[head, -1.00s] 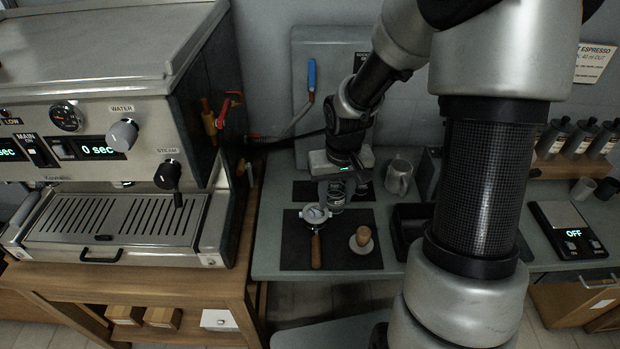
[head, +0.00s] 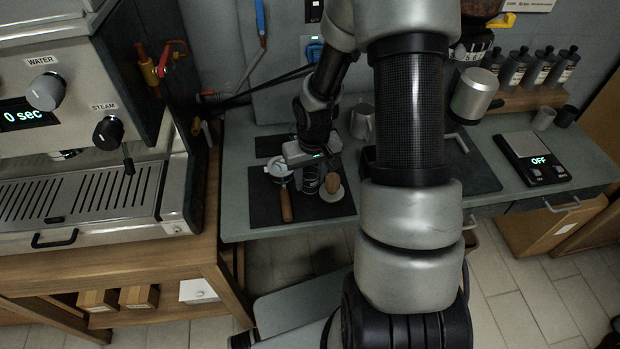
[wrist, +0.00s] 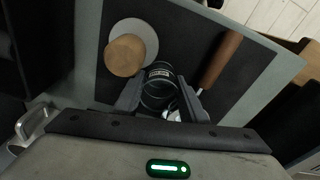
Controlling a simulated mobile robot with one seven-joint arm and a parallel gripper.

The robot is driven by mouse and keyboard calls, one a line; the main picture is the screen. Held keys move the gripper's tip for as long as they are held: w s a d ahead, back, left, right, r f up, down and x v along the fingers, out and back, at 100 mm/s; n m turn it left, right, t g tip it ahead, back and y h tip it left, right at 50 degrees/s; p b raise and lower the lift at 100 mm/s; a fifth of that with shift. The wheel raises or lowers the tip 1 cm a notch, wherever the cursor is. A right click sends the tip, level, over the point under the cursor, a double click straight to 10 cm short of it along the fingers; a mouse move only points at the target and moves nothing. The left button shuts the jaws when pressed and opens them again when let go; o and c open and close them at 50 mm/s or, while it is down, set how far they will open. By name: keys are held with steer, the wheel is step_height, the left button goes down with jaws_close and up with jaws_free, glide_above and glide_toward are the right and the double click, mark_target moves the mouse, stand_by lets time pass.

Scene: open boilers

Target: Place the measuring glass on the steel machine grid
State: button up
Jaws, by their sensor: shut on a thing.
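The steel machine grid (head: 75,199) is the slotted tray of the espresso machine at the left, well away from my gripper. Its left end is out of view.
A portafilter (head: 286,204) with a wooden handle and a wooden-topped tamper (head: 332,183) lie close on either side of the glass on the mat (head: 262,208). A metal jug (head: 362,122) stands behind. The steam knob and wand (head: 109,133) hang over the grid. The grid is clear.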

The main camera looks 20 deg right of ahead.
steer(key=shift+f, duration=0.1)
steer(key=o, duration=1.1)
